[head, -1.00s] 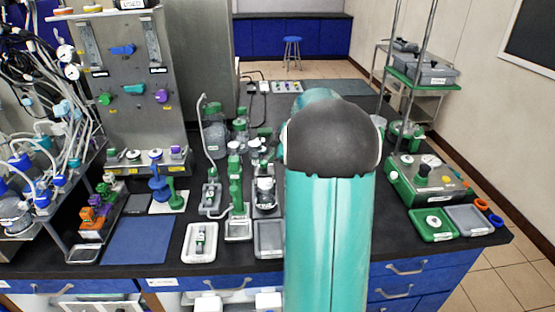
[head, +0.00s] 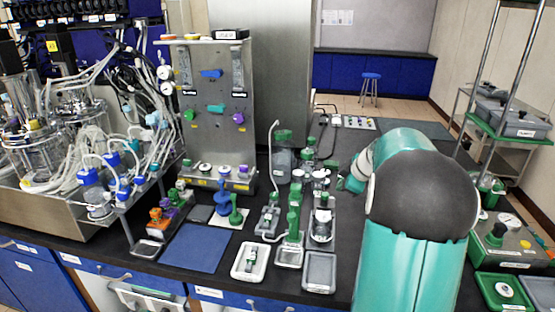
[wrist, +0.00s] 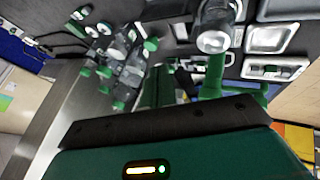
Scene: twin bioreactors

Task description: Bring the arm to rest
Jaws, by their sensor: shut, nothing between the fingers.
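My arm stands at the right of centre in the head view, its large teal link (head: 410,265) and dark rounded joint (head: 424,200) close to the camera. A smaller teal part of my arm (head: 357,172) shows behind the joint, reaching left over the bench. In the wrist view my gripper (wrist: 165,125) shows as a teal housing with a dark bar across its front. It is shut and holds nothing.
The black bench holds a blue mat (head: 198,248), several small trays (head: 319,272) and green-capped bottles near my arm. A steel valve panel (head: 212,110) stands at the left, beside tubed glass bioreactors (head: 30,145). A green-based device (head: 507,243) and a trolley (head: 510,125) are at the right.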

